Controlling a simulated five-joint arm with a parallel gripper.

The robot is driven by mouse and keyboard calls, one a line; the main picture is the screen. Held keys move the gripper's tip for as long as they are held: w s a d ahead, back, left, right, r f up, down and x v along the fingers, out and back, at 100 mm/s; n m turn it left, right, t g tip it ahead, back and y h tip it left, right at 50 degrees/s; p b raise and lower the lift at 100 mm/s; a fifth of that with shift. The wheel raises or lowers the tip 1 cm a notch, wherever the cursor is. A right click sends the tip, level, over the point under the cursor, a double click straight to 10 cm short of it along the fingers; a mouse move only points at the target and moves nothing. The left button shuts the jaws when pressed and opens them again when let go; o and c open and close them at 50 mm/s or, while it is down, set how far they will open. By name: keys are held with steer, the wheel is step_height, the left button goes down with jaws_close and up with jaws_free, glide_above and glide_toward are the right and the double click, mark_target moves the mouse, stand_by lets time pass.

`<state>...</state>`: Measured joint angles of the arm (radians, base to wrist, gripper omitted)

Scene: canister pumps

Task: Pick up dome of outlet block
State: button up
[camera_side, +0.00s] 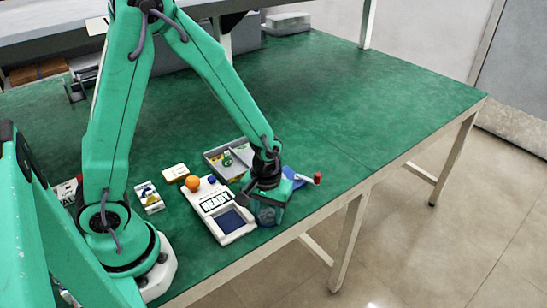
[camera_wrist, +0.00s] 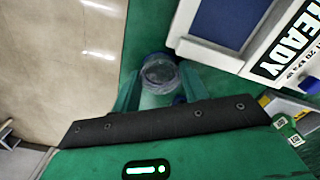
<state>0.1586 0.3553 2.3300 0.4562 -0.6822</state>
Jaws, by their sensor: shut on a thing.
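The dome is a clear, rounded piece (camera_wrist: 160,73) between my fingers in the wrist view. In the side view the dome (camera_side: 267,214) shows dimly under my gripper (camera_side: 268,200), near the table's front edge. My gripper (camera_wrist: 160,88) is shut on the dome, with one green finger on each side of it. I cannot tell whether the dome is clear of the table. No outlet block can be made out for certain.
A white panel marked READY (camera_side: 216,203) with a blue square lies just left of my gripper. An orange ball (camera_side: 192,183) sits at its far end. A grey tray (camera_side: 213,158) is behind. A red-capped piece (camera_side: 317,178) lies right. The table's far right is clear.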

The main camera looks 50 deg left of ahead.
steer(key=shift+r, duration=0.2)
steer(key=shift+r, duration=1.8)
steer(key=s+d+r, duration=0.7)
steer(key=d, duration=0.2)
steer(key=shift+s, duration=0.25)
steer(key=shift+w+a, duration=0.1)
steer(key=shift+w, duration=0.05)
steer(key=r+n, duration=0.1)
steer(key=n, duration=0.2)
glide_above(268, 213)
steer(key=w+d, duration=0.1)
steer(key=w, duration=0.1)
steer(key=w+a+n, duration=0.3)
steer(key=w+a, duration=0.2)
steer(key=a, duration=0.4)
steer(key=shift+w+r, duration=0.3)
